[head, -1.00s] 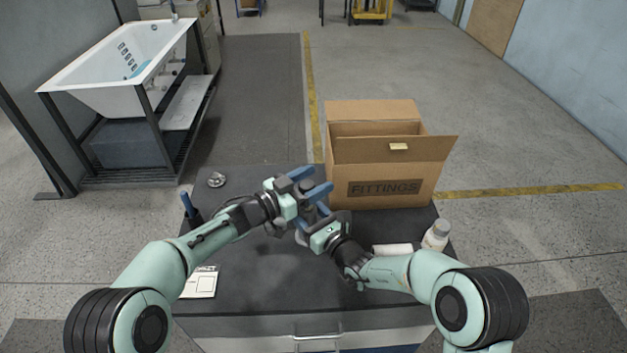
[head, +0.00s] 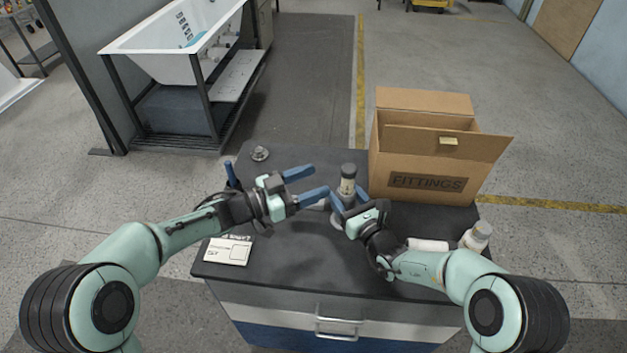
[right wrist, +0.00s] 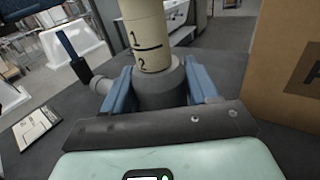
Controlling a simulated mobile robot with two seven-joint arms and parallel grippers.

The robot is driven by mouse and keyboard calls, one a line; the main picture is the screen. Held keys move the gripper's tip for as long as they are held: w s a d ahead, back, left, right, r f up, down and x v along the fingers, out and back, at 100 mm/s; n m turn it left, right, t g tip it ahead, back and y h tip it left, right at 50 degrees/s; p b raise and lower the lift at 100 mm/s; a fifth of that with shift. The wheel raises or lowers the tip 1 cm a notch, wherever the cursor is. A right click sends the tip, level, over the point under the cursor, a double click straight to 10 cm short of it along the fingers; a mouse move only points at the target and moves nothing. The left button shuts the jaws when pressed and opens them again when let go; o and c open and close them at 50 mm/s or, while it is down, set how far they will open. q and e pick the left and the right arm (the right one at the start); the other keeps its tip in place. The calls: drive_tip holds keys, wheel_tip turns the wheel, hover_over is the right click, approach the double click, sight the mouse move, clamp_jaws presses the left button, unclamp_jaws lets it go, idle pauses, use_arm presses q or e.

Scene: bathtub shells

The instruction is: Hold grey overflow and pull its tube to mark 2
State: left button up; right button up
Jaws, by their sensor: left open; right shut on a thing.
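The grey overflow (right wrist: 160,88) stands upright between the blue fingers of my right gripper (right wrist: 162,88), which is shut on its grey body. Its cream tube (right wrist: 146,35) rises from the collar, with marks 1 and 2 and a dark line between them; the 2 sits just above the collar. In the head view the tube (head: 347,187) has a dark cap (head: 348,169) on top, and my right gripper (head: 349,202) is partly in front of the body. My left gripper (head: 321,180) is open and empty, just left of the tube and apart from it.
An open FITTINGS carton (head: 430,160) stands behind right on the dark worktop (head: 300,250). A white bottle (head: 476,236) and a white roll (head: 428,244) lie near my right arm. A card (head: 228,250), blue-handled tool (head: 230,174) and metal disc (head: 260,153) are at left.

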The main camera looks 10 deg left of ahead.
drive_tip(key=o, duration=1.2)
